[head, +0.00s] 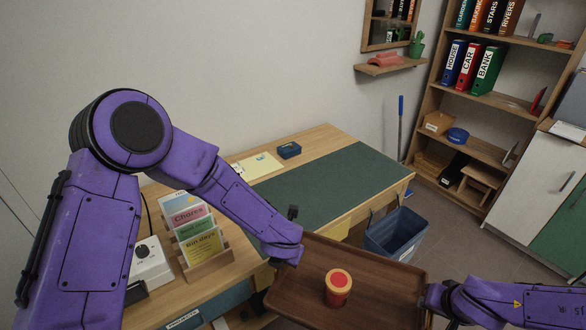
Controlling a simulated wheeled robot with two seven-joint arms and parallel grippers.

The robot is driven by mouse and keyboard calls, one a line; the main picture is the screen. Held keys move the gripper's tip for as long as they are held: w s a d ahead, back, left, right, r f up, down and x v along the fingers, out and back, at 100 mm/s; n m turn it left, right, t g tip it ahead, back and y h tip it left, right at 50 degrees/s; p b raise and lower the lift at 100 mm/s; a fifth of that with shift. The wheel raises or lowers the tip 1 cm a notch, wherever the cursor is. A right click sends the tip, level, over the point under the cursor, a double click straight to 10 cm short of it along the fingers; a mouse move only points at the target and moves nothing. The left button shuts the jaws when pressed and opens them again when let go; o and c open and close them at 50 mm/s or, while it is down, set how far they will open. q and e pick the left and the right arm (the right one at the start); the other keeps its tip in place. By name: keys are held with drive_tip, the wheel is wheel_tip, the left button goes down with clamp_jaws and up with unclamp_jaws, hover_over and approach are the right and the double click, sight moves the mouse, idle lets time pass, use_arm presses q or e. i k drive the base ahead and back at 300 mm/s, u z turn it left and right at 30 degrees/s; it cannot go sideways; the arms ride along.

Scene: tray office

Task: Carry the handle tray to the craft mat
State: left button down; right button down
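The brown handle tray (385,276) is at the bottom centre of the head view, held up in front of the desk. A cup-like container (338,288) with a red top stands upright on it. My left gripper (284,258) is at the tray's left end and my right gripper (430,298) is at its right end. Both appear shut on the tray's ends, though the fingertips are mostly hidden. The dark green craft mat (325,188) lies flat on the desk beyond the tray, and its visible surface is bare.
On the wooden desk (330,135) are a dark blue box (289,150), a yellow paper (257,167), a card rack (205,262) and a white device (150,263) at left. A blue bin (396,235) stands right of the desk. A bookshelf (475,140) is farther back.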

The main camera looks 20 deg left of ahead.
sight(324, 184)
drive_tip(key=u, duration=0.3)
drive_tip(key=i, duration=1.55)
drive_tip(key=u, duration=0.2)
